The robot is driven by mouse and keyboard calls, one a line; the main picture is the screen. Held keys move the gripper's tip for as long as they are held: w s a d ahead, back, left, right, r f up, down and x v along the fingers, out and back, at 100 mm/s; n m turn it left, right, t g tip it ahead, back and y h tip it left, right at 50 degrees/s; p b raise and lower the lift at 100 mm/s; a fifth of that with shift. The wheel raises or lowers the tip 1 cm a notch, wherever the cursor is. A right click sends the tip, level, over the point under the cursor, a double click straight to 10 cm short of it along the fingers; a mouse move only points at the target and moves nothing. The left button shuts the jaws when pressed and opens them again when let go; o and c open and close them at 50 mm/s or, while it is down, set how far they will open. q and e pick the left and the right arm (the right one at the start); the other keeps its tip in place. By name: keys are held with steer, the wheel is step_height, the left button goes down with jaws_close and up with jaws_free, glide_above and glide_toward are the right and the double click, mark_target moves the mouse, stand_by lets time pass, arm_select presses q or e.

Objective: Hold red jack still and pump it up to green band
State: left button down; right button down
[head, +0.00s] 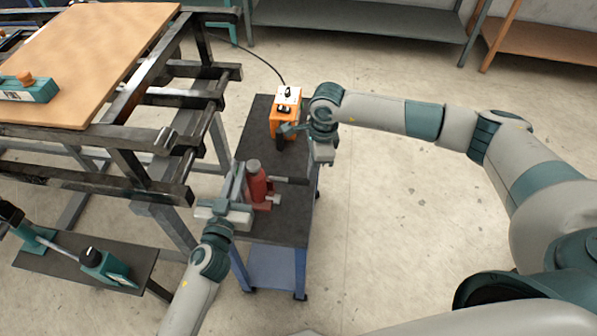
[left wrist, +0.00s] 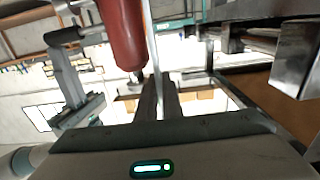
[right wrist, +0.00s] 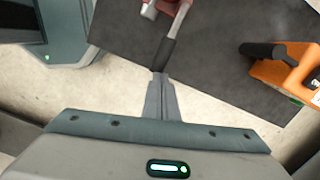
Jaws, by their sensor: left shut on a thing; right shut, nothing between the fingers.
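The red jack (head: 257,184) stands on the dark top of a small cart (head: 268,222). Its red body also hangs close in front of my left fingers in the left wrist view (left wrist: 122,38). My left gripper (head: 238,180) is beside the jack and shut on it; exactly where the fingers grip is hard to see. The jack's dark lever handle (head: 290,180) points right; it also shows in the right wrist view (right wrist: 167,50). My right gripper (right wrist: 160,80) is shut and empty, its tips close to the handle's end; contact cannot be told. I cannot make out a green band.
An orange unit (head: 284,120) with a black cable sits at the cart's far end. A dark metal frame (head: 150,170) with a wooden board (head: 90,60) stands to the left. A low shelf (head: 65,258) holds teal devices. Floor (head: 400,230) right of the cart is clear.

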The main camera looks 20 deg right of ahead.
step_height(320, 180, up, 12)
steer(key=d, duration=0.1)
stand_by(0.6)
steer(key=shift+s, duration=0.1)
stand_by(0.7)
steer(key=a, duration=0.1)
steer(key=a+f, duration=0.1)
steer(key=a, duration=0.1)
steer(key=shift+w+a+f, duration=0.15)
steer(key=shift+w+f, duration=0.15)
steer(key=shift+f, duration=0.05)
steer(key=shift+a+f, duration=0.2)
steer(key=shift+f, duration=1.55)
steer(key=shift+a+f, duration=0.15)
steer(key=shift+f, duration=1.6)
